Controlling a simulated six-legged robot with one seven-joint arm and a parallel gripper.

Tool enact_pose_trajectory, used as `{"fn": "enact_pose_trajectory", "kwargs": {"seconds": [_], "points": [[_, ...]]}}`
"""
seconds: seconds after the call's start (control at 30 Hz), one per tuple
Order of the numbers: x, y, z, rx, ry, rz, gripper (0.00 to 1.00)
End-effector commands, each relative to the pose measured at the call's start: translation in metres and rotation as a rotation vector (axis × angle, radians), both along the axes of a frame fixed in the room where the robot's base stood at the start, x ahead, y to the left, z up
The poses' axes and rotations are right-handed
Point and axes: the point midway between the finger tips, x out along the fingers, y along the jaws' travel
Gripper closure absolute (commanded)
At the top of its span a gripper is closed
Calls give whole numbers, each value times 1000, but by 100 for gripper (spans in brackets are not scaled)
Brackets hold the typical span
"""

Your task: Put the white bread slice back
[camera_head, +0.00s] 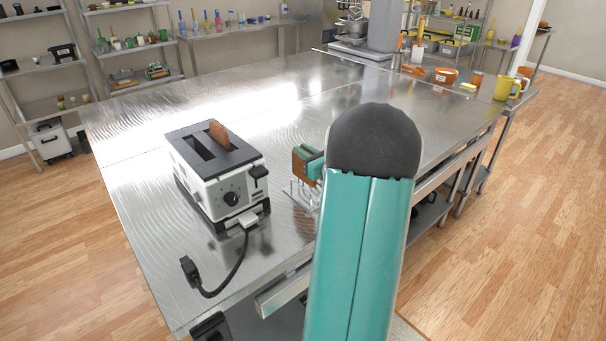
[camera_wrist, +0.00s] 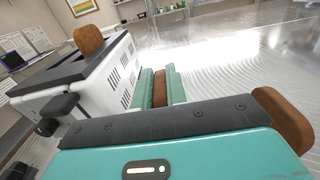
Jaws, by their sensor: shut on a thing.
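A brown slice of bread (camera_head: 218,133) stands upright in one slot of the white toaster (camera_head: 230,190), its top showing; it also shows in the wrist view (camera_wrist: 88,40). My gripper (camera_wrist: 160,88) is shut on a brown bread slice (camera_wrist: 160,92), whose edge shows between the teal fingers. In the head view my gripper (camera_head: 311,165) is right of the toaster, with brown bread at its left side. A wire rack (camera_head: 304,195) stands under it. Another brown piece (camera_wrist: 285,118) shows at the right in the wrist view. No slice looks white.
The steel table (camera_head: 270,120) is broad and mostly clear behind the toaster. A black cord and plug (camera_head: 215,285) lie in front of the toaster. Orange and yellow containers (camera_head: 507,88) stand at the far right. My teal arm hides part of the table's front edge.

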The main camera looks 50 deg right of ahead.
Motion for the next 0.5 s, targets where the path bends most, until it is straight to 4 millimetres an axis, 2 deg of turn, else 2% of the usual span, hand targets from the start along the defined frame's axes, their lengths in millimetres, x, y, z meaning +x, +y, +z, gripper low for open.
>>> {"fn": "enact_pose_trajectory", "kwargs": {"seconds": [0.03,0.23,0.4,0.5], "points": [[-1,0,-9,3,0,0,100],[-1,0,-27,2,0,0,100],[0,0,-52,3,0,-1,100],[1,0,-56,0,-2,0,100]]}}
